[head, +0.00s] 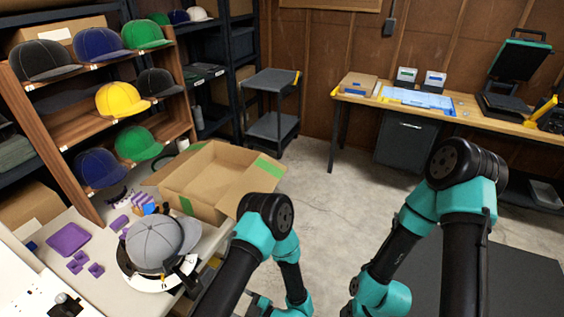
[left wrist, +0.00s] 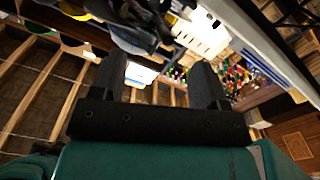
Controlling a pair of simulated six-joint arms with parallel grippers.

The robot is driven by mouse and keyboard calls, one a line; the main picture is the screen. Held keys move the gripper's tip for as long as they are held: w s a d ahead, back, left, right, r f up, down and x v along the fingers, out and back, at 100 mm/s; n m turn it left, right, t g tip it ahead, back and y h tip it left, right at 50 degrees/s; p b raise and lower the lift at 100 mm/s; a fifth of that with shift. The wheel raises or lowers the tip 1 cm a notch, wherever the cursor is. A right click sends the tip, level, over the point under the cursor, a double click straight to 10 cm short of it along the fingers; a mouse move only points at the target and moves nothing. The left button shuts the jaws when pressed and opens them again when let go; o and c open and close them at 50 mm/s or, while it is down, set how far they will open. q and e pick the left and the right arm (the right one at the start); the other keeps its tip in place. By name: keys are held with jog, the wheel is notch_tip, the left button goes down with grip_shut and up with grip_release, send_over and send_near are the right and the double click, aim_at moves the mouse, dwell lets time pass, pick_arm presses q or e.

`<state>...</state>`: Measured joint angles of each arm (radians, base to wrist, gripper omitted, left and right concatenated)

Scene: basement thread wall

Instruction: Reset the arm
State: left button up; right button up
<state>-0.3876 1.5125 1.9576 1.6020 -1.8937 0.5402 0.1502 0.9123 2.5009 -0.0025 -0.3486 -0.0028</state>
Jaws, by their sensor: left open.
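My left gripper (left wrist: 158,72) shows in the left wrist view, with its two dark fingers spread apart and nothing held between them. In the head view my left arm bends at its elbow beside the cardboard box, and its forearm runs down to the bottom edge. The left gripper itself cannot be made out there. My right arm bends likewise on the right, and its forearm drops to the bottom edge. The right gripper is not in view.
A grey cap (head: 160,243) sits on a round stand on the left table, near my left arm. An open cardboard box (head: 206,181) lies behind it. A cap shelf (head: 60,133) stands left, a cart (head: 271,127) and a workbench (head: 440,106) behind. Floor between is clear.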

aim_at(195, 280)
pick_arm(q)
jog(key=x, duration=1.5)
jog(key=shift+w+a, duration=0.15)
jog(key=shift+a, duration=0.2)
jog(key=shift+w+a, duration=0.15)
jog(key=shift+a, duration=0.15)
jog(key=n, duration=0.3)
jog(key=shift+f+n, duration=0.1)
jog(key=shift+n, duration=0.3)
jog(key=shift+s+d, duration=0.2)
jog(key=shift+d, duration=0.15)
jog(key=shift+s, duration=0.1)
